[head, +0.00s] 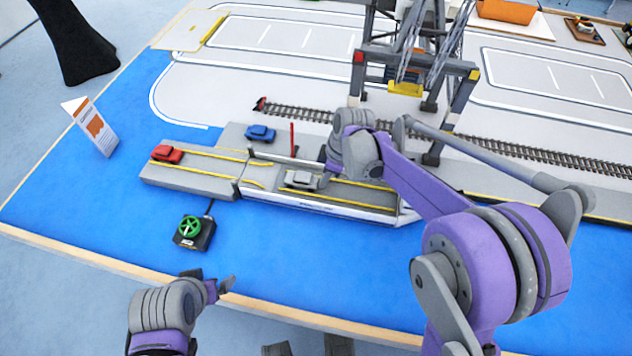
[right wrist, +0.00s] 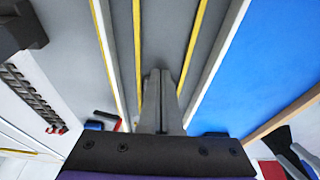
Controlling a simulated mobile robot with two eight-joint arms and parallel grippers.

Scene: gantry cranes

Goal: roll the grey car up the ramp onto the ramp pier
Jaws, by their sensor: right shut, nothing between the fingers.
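The grey car (head: 301,180) stands on a long grey deck (head: 350,197) with yellow lines and white sides in the head view. To its left the deck meets a ramp section (head: 258,179), then the grey ramp pier (head: 190,182). My right gripper (head: 328,171) is low over the deck, just right of the car; contact cannot be told. In the right wrist view its fingers (right wrist: 160,88) are shut and empty between the yellow lines; the car is not visible there. My left gripper (head: 218,287) hangs near the table's front edge, its opening unclear.
A red car (head: 167,154) stands on the pier's left end. A blue car (head: 260,133) and a raised red barrier (head: 292,139) are behind the lane. A box with a green handwheel (head: 190,230) sits in front. A crane (head: 455,98) stands behind my right arm.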

